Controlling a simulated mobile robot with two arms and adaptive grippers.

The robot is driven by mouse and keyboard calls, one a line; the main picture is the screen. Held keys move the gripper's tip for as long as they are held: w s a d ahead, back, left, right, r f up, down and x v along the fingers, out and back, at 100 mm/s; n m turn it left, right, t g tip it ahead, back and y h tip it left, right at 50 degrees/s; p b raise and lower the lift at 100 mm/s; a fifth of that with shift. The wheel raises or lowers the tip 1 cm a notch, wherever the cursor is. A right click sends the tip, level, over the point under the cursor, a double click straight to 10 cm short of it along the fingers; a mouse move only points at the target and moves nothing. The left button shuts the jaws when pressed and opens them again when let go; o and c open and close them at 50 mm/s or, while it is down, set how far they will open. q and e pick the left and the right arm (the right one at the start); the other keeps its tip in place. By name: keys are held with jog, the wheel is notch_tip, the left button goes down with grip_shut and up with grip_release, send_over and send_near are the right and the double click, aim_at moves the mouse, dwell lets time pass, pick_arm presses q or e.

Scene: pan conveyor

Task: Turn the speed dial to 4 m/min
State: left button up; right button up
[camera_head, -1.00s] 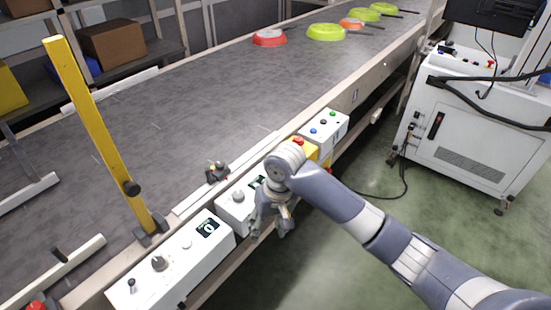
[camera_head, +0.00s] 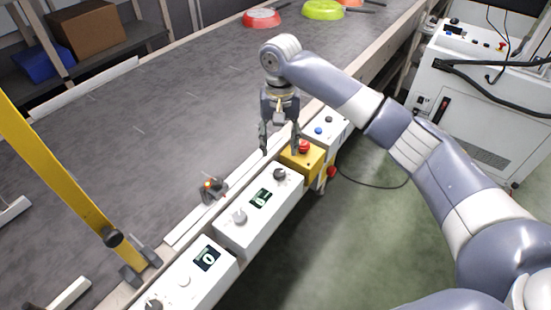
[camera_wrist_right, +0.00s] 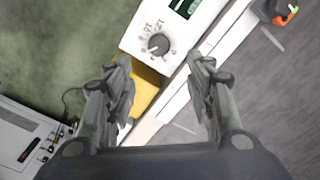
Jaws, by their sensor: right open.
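A black dial (camera_head: 280,174) sits on the white control box (camera_head: 262,226), beside its dark display (camera_head: 261,198). In the right wrist view the dial (camera_wrist_right: 158,45) has a printed number scale around it; its exact setting is too small to read surely. My right gripper (camera_head: 280,150) is open and empty, fingers pointing down, above the box's far end near the dial. In the wrist view the dial lies beyond and between the open fingertips (camera_wrist_right: 163,72), apart from them. My left gripper is not in view.
A yellow box (camera_head: 303,160) with a red button (camera_head: 304,146) adjoins the control box. A grey knob (camera_head: 239,216) is on the same box. A nearer white box (camera_head: 190,281) has a display reading 0. Pans (camera_head: 262,18) lie on the conveyor (camera_head: 180,120). A yellow post (camera_head: 60,175) stands left.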

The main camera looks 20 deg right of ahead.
send_over(280, 172)
notch_tip(280, 172, down, 6)
jog(key=shift+s+f, duration=0.1)
notch_tip(280, 172, down, 2)
jog(key=shift+f, duration=0.8)
jog(key=shift+c, duration=1.4)
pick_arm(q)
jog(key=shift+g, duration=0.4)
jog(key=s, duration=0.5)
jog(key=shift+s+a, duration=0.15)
pick_arm(e)
jog(key=c, duration=0.8)
